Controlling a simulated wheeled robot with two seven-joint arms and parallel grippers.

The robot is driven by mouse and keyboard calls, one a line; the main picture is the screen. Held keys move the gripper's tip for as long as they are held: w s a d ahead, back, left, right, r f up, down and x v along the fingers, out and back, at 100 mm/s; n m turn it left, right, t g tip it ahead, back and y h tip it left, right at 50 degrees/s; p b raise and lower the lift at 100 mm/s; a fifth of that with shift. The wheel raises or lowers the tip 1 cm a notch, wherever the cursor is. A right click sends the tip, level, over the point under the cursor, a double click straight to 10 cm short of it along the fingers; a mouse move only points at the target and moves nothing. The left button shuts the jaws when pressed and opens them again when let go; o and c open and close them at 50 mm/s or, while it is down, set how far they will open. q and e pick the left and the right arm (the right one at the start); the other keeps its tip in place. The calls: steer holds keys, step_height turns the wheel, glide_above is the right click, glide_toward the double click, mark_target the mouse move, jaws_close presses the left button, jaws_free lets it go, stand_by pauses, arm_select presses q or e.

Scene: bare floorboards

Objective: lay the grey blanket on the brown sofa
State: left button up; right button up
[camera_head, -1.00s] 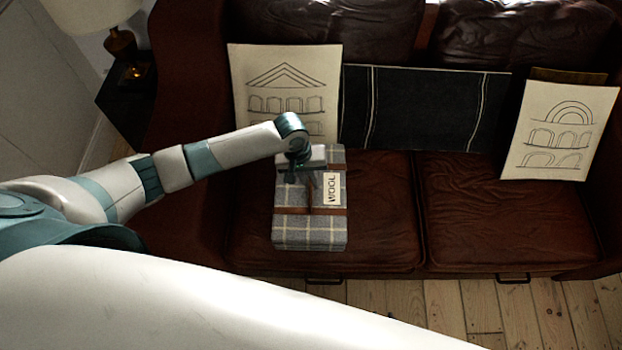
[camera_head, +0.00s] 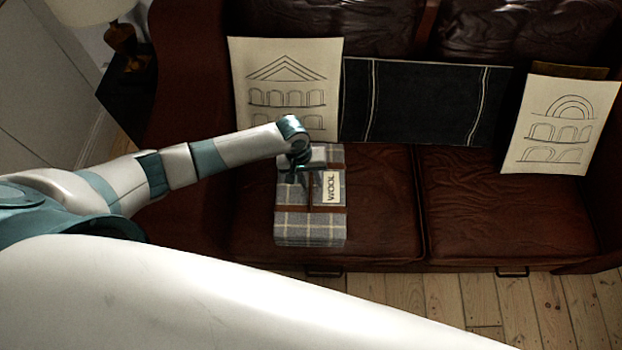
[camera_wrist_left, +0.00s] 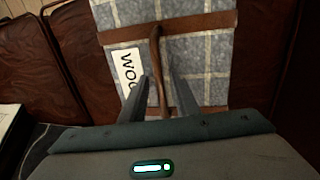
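The grey plaid blanket (camera_head: 300,226) is a folded bundle with brown straps and a "WOOL" label. It lies on the left seat cushion of the brown sofa (camera_head: 500,215). My left gripper (camera_head: 306,180) is over the upper part of the bundle. In the left wrist view, the blanket (camera_wrist_left: 205,65) fills the top middle, and a brown strap (camera_wrist_left: 156,65) runs between the fingers of my left gripper (camera_wrist_left: 160,85). The fingers stand apart, with gaps beside the strap. The far end of the bundle is partly hidden by my gripper. My right gripper is out of view.
Two cards with arch drawings, a left one (camera_head: 285,75) and a right one (camera_head: 560,130), lean on the backrest. A black striped panel (camera_head: 425,105) stands between them. A lamp (camera_head: 120,40) stands at the far left.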

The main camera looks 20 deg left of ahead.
arm_select(q)
steer(key=shift+r, duration=0.15)
step_height(320, 180, up, 12)
steer(key=a, duration=0.2)
steer(key=shift+s+a, duration=0.15)
steer(key=shift+s, duration=0.1)
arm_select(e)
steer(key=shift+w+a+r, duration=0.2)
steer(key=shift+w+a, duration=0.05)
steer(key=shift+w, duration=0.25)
arm_select(q)
steer(key=shift+f, duration=0.2)
